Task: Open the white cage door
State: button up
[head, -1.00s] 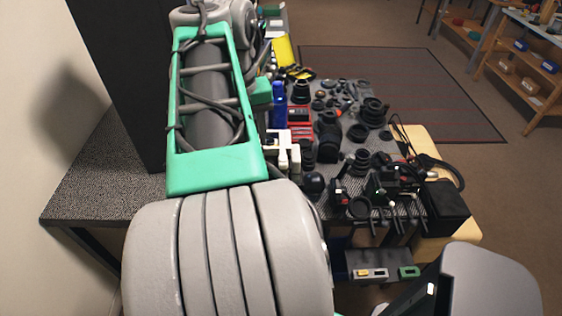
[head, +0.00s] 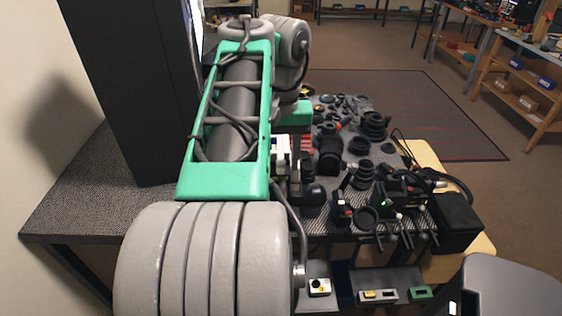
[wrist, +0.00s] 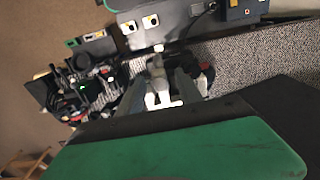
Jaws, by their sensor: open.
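I cannot make out a white cage door for certain in either view. A small white block-like part (head: 281,146) stands on the table just right of my green arm link in the head view. In the wrist view a white piece (wrist: 161,100) shows between the fingers of my gripper (wrist: 158,84). The fingers are apart, and I cannot tell whether either one touches it. In the head view my arm hides the gripper.
A tall black cabinet (head: 130,90) stands at the left on a speckled grey top (head: 75,190). Black lenses (head: 372,125) and small parts crowd the table right of my arm. A black bag (head: 455,220) lies at its right end. Open floor (head: 400,50) lies beyond.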

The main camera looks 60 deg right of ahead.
jog(key=shift+c, duration=0.5)
grip_shut()
dwell(0.8)
